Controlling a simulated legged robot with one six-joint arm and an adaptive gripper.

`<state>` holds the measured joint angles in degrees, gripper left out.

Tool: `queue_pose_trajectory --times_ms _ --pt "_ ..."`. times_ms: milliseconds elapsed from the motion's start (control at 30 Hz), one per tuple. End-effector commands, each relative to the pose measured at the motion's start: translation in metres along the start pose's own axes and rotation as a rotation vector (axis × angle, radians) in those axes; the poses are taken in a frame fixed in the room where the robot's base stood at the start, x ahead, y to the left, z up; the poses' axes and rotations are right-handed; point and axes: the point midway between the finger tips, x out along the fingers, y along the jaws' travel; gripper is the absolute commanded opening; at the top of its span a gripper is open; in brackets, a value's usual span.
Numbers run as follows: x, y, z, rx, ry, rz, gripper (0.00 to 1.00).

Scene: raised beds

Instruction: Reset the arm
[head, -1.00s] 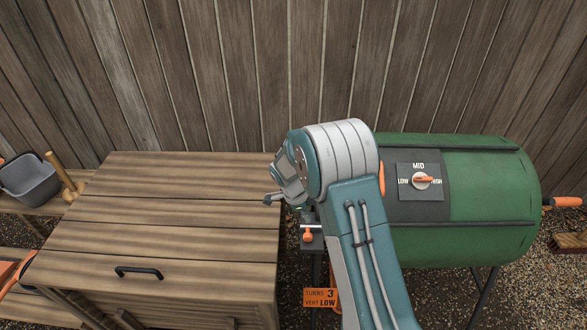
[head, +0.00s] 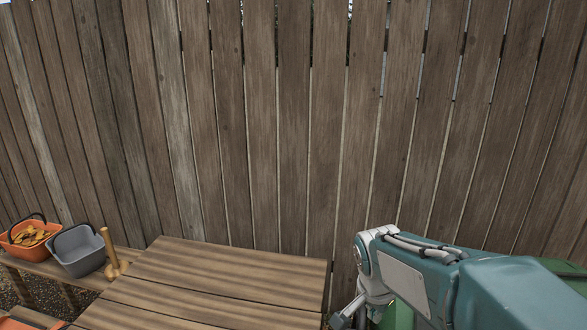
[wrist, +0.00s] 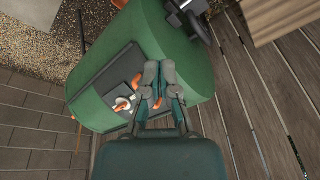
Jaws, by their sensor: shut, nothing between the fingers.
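My arm is folded into the lower right of the head view, with its upper links in front of the green drum. My gripper (wrist: 159,75) shows in the wrist view, its two fingers lying together with nothing between them. The fingers show over the green drum (wrist: 93,100), beside its dark dial plate; whether they touch it I cannot tell. In the head view only a small part of my gripper (head: 345,316) shows at the bottom edge.
A wooden box top (head: 215,275) lies left of my arm. A grey basket (head: 78,254), an orange basket (head: 25,240) with yellow pieces and a wooden mallet (head: 111,254) stand on a shelf at far left. A plank fence (head: 290,130) closes the back.

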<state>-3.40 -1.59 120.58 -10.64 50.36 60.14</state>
Motion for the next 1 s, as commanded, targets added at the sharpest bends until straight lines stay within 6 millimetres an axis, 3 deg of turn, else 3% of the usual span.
queue_pose_trajectory --times_ms 100,400,700,1000 --pt "-0.028 0.023 0.012 -0.135 0.019 -0.055 0.00" --pt "-0.074 0.076 0.051 -0.495 0.096 -0.169 0.00" --pt "-0.090 0.117 0.086 -0.797 0.198 -0.241 0.00" --pt "-0.090 0.122 0.091 -0.848 0.213 -0.247 0.00"
